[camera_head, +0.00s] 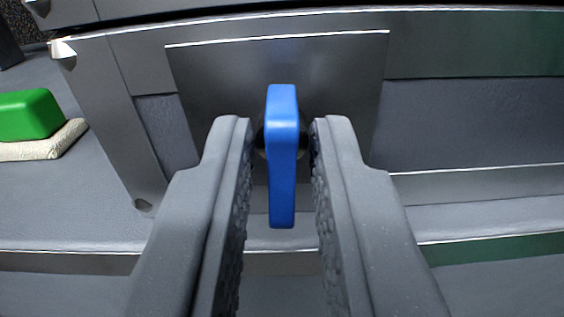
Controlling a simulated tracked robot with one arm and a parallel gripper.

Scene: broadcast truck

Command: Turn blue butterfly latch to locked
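The blue butterfly latch (282,160) is a blue handle standing upright in the middle of the view, its long side running up and down. It sits on a dark grey metal plate (345,75) on the front of a case. My gripper (280,135) is open, with one grey finger on each side of the handle. Narrow gaps show between the handle and both fingers, so neither appears to touch it. The latch's round mount behind the handle is mostly hidden.
A green block (30,115) on a beige pad (62,142) lies at the left. Metal edge strips and a corner fitting (64,50) frame the case at upper left. Grey panel (470,120) is clear to the right of the plate.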

